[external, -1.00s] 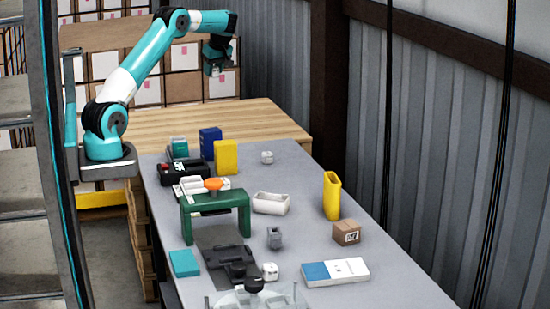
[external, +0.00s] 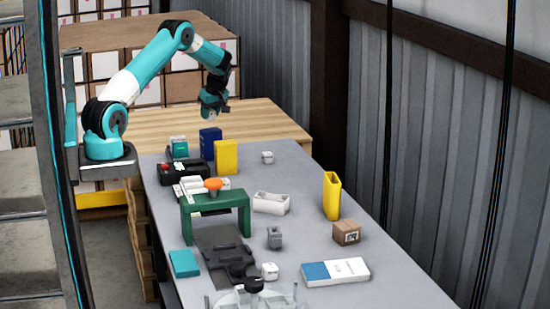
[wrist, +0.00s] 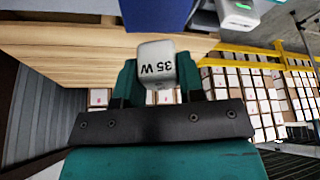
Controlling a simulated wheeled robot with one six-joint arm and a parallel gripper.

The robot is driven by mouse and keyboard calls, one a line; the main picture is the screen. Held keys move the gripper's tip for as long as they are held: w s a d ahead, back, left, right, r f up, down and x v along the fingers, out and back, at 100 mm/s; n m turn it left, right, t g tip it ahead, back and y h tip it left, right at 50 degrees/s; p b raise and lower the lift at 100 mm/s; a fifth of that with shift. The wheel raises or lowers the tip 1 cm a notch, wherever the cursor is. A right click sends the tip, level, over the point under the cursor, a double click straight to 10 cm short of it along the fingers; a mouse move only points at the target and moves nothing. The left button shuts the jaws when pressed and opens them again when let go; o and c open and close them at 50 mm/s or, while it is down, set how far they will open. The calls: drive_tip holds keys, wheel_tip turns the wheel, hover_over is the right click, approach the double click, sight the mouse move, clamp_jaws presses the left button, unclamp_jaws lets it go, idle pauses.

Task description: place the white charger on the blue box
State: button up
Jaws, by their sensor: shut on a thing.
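The white charger (wrist: 157,65), a small rounded block marked "35 W", is between the fingers of my gripper (wrist: 160,88) in the wrist view. The gripper is shut on it. In the external view my gripper (external: 214,114) hangs in the air above the far end of the grey table, pointing down. The charger is too small there to make out clearly. The blue box (external: 210,140) stands upright on the table below the gripper, behind a yellow box. Its dark blue surface (wrist: 155,14) shows at the top of the wrist view, apart from the charger.
The yellow box (external: 226,158), a teal-and-white box (external: 179,147) and a black case (external: 184,171) stand close to the blue box. A small white block (external: 267,157) lies to the right. A green stand (external: 216,202) is nearer the camera. A wooden surface (external: 265,120) lies behind.

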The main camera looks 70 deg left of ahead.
sight(214, 123)
drive_tip(key=shift+f, duration=1.7)
drive_tip(key=shift+f, duration=0.1)
drive_tip(key=shift+f, duration=0.15)
drive_tip(key=o, duration=0.9)
drive_tip(key=b+v, duration=0.1)
drive_tip(key=v, duration=1.1)
drive_tip(key=shift+w+d+r, duration=0.1)
drive_tip(key=shift+r, duration=0.1)
